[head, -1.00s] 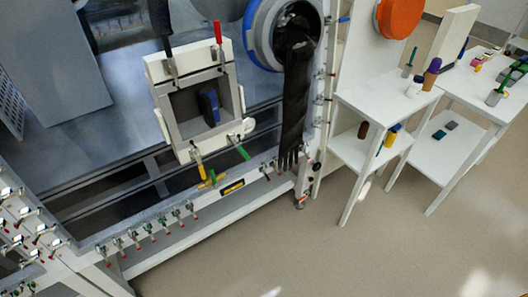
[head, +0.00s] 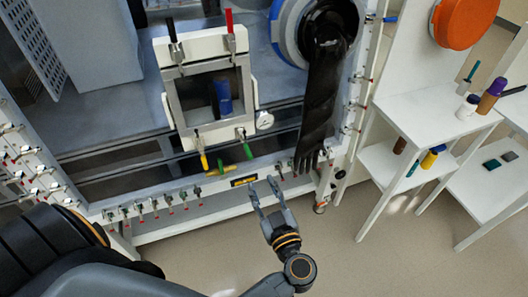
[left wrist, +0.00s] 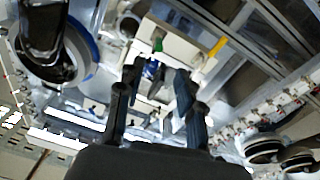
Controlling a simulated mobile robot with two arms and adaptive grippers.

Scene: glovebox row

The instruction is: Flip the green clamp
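The green clamp (head: 243,144) sits at the lower right of the white square door frame (head: 250,95) on the glovebox front. Its green handle points down and slightly right. In the left wrist view, the green handle (left wrist: 157,44) shows beyond and between my fingers. My left gripper (head: 263,187) is open and empty, below and to the right of the green clamp and apart from it; its spread fingers also show in the left wrist view (left wrist: 158,75). My right gripper is in neither view.
A yellow clamp (head: 203,158) is at the frame's lower left; black (head: 172,32) and red (head: 229,22) clamps are on top. A yellow-green T-shaped piece (head: 221,170) lies below the frame. A black glove (head: 322,105) hangs to the right. A white side table (head: 430,112) holds bottles.

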